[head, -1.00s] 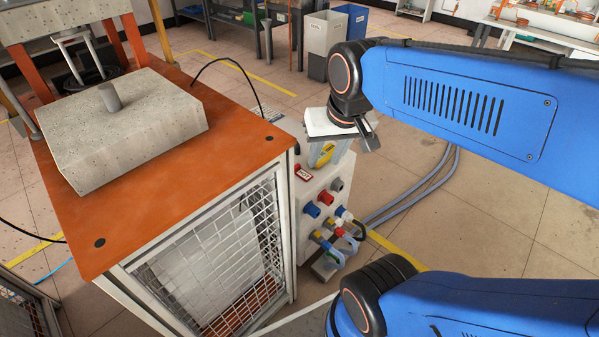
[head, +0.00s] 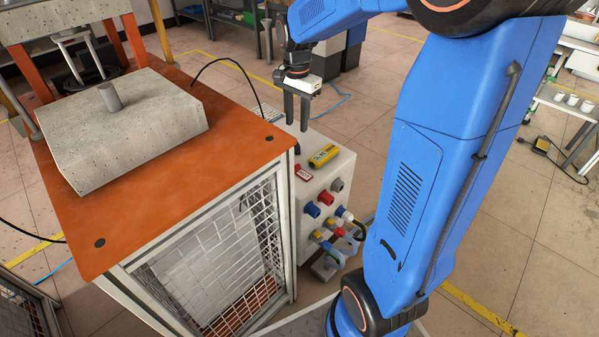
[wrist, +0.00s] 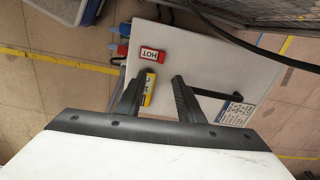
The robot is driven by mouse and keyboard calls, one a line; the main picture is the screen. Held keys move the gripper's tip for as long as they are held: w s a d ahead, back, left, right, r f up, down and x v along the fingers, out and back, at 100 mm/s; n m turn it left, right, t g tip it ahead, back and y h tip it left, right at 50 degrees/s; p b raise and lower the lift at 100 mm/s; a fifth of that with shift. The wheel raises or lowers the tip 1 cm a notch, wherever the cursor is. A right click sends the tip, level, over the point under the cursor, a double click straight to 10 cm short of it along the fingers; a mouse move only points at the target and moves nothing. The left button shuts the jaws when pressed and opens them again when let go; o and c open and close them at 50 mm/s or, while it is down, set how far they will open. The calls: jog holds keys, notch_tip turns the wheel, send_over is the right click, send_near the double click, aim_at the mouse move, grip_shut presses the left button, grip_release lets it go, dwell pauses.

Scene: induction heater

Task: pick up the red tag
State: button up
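The red tag (head: 303,173), marked HOT in the wrist view (wrist: 149,54), lies flat on top of the white box beside the orange-topped bench. My gripper (head: 297,124) points down above the back of the white box, apart from the tag. Its two fingers are spread and nothing is between them. In the wrist view my gripper (wrist: 155,82) shows the tag beyond the fingertips, nearer the left finger.
A yellow device (head: 323,156) lies on the white box (head: 337,168) right of the tag. Coloured plugs (head: 326,226) stick out of the box front. The orange bench (head: 200,200) holds a concrete block (head: 125,130). A black cable (head: 240,75) arches nearby.

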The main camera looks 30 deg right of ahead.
jog(key=w+f, duration=0.1)
jog(key=w, duration=0.1)
jog(key=m, duration=0.1)
send_over(296, 166)
jog(key=f, duration=1.2)
jog(key=shift+w+d, duration=0.1)
jog(key=shift+w, duration=0.2)
jog(key=shift+s+f, duration=0.15)
jog(key=shift+f, duration=1.3)
jog(key=shift+s+f, duration=0.1)
jog(key=shift+f, duration=1.3)
grip_shut()
